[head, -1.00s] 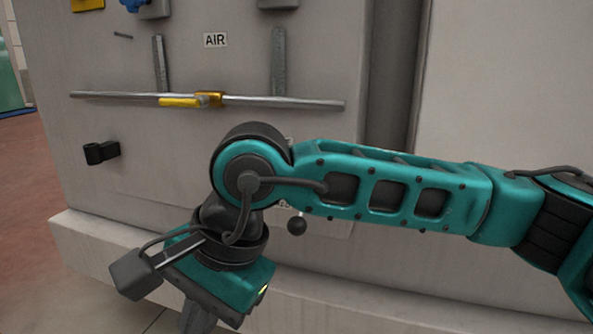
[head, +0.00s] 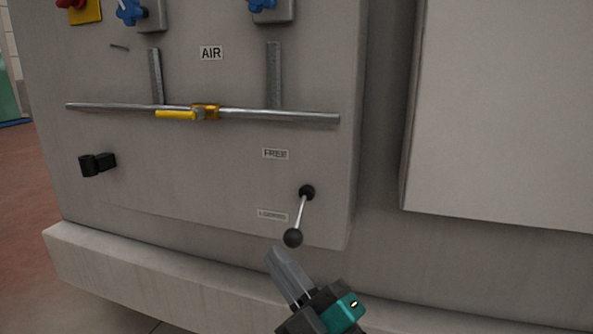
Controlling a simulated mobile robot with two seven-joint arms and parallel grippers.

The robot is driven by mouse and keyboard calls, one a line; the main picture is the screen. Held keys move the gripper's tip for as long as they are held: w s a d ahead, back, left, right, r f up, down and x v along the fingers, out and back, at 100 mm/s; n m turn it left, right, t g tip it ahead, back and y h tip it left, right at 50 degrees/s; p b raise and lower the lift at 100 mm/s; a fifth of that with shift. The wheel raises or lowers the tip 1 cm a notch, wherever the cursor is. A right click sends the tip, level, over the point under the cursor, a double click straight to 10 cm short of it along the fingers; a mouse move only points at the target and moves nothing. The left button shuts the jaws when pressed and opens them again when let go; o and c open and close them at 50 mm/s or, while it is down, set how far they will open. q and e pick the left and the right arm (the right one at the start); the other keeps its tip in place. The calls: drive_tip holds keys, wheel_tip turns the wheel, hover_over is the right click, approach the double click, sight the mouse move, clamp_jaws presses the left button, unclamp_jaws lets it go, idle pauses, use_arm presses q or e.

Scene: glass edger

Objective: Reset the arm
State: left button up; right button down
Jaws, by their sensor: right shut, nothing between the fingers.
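A lever arm (head: 301,212) with a black ball knob sits low on the grey machine panel (head: 200,185). It hangs down, tilted slightly left, with the knob beside the lower label (head: 272,215), whose text is too small to read surely. A label "FREE" (head: 275,154) is above it. My right gripper (head: 276,254) is shut and empty, just below the knob and apart from it as far as I can tell. My left gripper is not in view.
A metal air pipe (head: 280,115) with a yellow-handled valve (head: 178,115) crosses the panel. A black bracket (head: 97,164) sticks out at left. Blue knobs (head: 130,10) and a red button on yellow (head: 84,10) are at the top. A ledge (head: 150,275) juts out below.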

drive_tip(key=d+f+m+h, duration=0.7)
drive_tip(key=f+m+h, duration=0.15)
drive_tip(key=f, duration=0.35)
drive_tip(key=s+d+f+m+g+h, duration=0.2)
drive_tip(key=s+d+f+m+g, duration=0.3)
drive_tip(key=f, duration=0.5)
drive_tip(key=s+d+f+m+g+h, duration=0.2)
drive_tip(key=s+d+f+m, duration=0.25)
drive_tip(key=s+f, duration=0.35)
use_arm(q)
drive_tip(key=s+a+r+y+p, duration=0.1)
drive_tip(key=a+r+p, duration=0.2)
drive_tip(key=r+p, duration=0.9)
drive_tip(key=p, duration=0.5)
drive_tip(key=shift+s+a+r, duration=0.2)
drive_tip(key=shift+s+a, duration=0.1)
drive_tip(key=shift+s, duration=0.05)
use_arm(e)
drive_tip(key=d+r+h, duration=0.1)
drive_tip(key=d+r, duration=0.2)
drive_tip(key=r, duration=0.9)
drive_tip(key=shift+w+n, duration=0.15)
drive_tip(key=shift+n, duration=0.15)
drive_tip(key=shift+h, duration=0.25)
